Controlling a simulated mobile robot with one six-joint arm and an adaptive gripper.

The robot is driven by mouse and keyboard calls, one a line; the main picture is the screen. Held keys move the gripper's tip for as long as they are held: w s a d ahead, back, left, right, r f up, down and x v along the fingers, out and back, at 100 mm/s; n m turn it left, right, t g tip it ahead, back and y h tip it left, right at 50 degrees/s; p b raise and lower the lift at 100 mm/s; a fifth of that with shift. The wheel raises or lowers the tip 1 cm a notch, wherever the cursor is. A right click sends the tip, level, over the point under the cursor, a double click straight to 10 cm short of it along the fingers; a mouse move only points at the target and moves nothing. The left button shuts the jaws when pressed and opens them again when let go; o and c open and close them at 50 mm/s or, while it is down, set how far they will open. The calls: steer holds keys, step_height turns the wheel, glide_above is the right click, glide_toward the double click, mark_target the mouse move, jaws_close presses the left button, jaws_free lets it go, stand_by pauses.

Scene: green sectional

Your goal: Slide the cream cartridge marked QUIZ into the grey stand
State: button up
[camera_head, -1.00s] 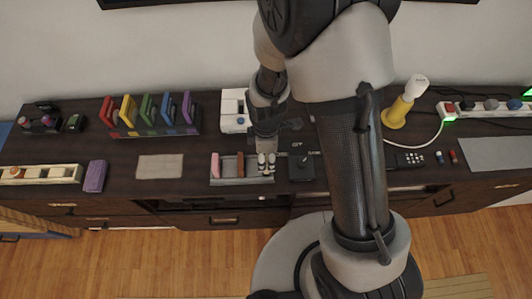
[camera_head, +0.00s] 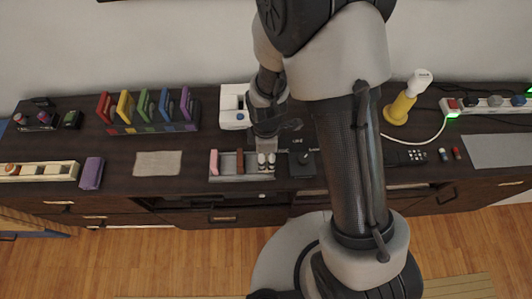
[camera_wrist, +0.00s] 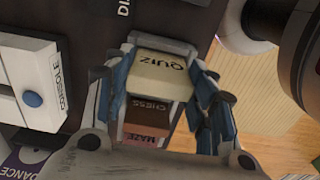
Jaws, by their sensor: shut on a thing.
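The cream cartridge marked QUIZ (camera_wrist: 162,75) is between my gripper's fingers (camera_wrist: 160,100) in the wrist view, and they are shut on it. The grey stand (camera_head: 226,178) is on the dark cabinet top in the head view. It holds a pink cartridge (camera_head: 214,162) at its left and a brown one (camera_head: 240,162) near its middle. The wrist view shows these as MAZE (camera_wrist: 142,139) and CHESS (camera_wrist: 149,112), in line with QUIZ. My gripper (camera_head: 266,160) is at the stand's right end. The cartridge's lower part is hidden, so its depth in the stand cannot be told.
A white console (camera_head: 233,105) stands behind the stand. A black box with a stick (camera_head: 302,165) is close on its right. A beige cloth (camera_head: 158,163) lies to its left, with a coloured cartridge rack (camera_head: 150,127) behind. A yellow lamp (camera_head: 400,108) stands at right.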

steer(key=shift+f+b, duration=0.65)
steer(key=shift+f, duration=0.25)
steer(key=o, duration=1.1)
steer(key=shift+r, duration=0.1)
step_height(320, 180, up, 11)
steer(key=shift+f, duration=0.1)
steer(key=shift+r, duration=0.6)
